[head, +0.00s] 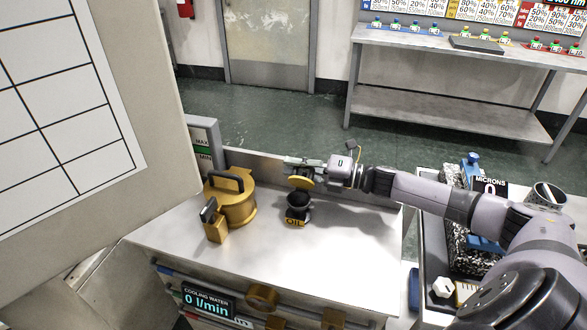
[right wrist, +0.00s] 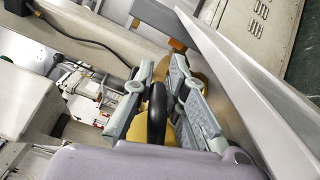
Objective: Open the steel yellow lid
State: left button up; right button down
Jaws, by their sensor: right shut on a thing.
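A round yellow lid (head: 301,183) with a black handle (right wrist: 157,113) is in the grip of my right gripper (head: 303,166). In the right wrist view the fingers of this gripper (right wrist: 160,105) are shut on the black handle, with yellow surface showing around it. In the head view the lid hangs just above a small black pot (head: 297,206) with a yellow label at its front. The pot's dark top shows under the lid, with a small gap between them. My left gripper is in neither view.
A gold-coloured round piece with a black handle (head: 238,208) stands to the left on the grey worktop (head: 170,236), beside a small gold block (head: 215,230). A raised back edge runs behind them. A panel (head: 60,90) blocks the left. The worktop's front right is clear.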

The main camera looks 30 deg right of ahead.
jog(key=m, duration=0.2)
jog(key=w+d+f+m, duration=0.1)
jog(key=m, duration=0.1)
jog(key=d+m, duration=0.1)
jog(key=m, duration=0.1)
jog(key=shift+w+f+m, duration=0.25)
jog(key=shift+w+m, duration=0.05)
jog(key=shift+w, duration=0.1)
jog(key=shift+r, duration=0.1)
